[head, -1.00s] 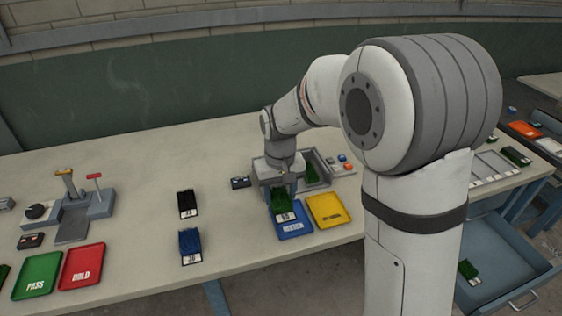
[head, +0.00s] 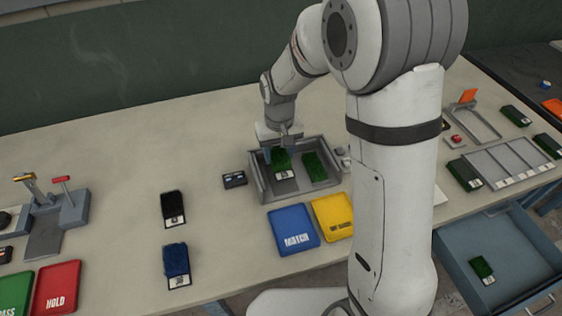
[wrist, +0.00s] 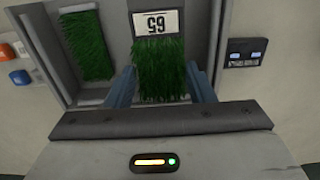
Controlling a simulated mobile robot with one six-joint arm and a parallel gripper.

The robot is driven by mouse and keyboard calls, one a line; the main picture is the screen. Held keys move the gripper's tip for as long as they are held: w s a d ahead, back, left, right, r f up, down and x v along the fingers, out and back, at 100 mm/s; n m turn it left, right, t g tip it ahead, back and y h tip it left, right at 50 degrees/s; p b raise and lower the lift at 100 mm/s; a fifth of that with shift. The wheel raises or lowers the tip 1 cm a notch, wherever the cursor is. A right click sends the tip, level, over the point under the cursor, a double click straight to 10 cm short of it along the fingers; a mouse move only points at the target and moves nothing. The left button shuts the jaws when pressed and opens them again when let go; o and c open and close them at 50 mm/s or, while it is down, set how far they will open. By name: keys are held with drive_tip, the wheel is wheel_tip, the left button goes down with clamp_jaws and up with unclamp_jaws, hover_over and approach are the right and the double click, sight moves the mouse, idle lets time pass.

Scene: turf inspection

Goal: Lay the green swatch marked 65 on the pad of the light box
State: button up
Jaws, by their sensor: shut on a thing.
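My gripper (head: 280,150) is shut on the green swatch (head: 281,162), with a finger on each side of it. In the wrist view the fingers (wrist: 160,84) flank the swatch's turf (wrist: 165,62), and its white label reads 65, upside down. The swatch is inside the grey light box (head: 257,184), over its left part. Bare grey pad (head: 285,187) shows in front of the label. I cannot tell whether the swatch touches the pad. A second green swatch (head: 314,168) lies in the right part of the box; it also shows in the wrist view (wrist: 87,45).
A blue MATCH tray (head: 292,222) and a yellow tray (head: 334,212) lie in front of the box. A small dark device (head: 234,179) sits to its left. Black (head: 173,205) and blue (head: 176,262) swatches lie further left. An open drawer (head: 515,250) is at right.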

sight(280, 164)
drive_tip(key=shift+f, duration=2.35)
drive_tip(key=shift+f, duration=0.2)
drive_tip(key=o, duration=0.9)
drive_tip(key=shift+o, duration=0.2)
drive_tip(key=shift+r, duration=0.1)
wheel_tip(280, 164, up, 12)
drive_tip(key=shift+s+d+r+b, duration=0.1)
drive_tip(key=shift+r+b, duration=0.1)
drive_tip(key=shift+b, duration=0.2)
drive_tip(key=s+d+r+m+t, duration=0.1)
drive_tip(key=s+d+r, duration=0.2)
drive_tip(key=s+d, duration=0.4)
drive_tip(key=s+d+r+m+t, duration=0.2)
drive_tip(key=s+d, duration=0.5)
drive_tip(key=s, duration=0.5)
drive_tip(key=shift+d+r, duration=0.2)
drive_tip(key=shift+r, duration=0.25)
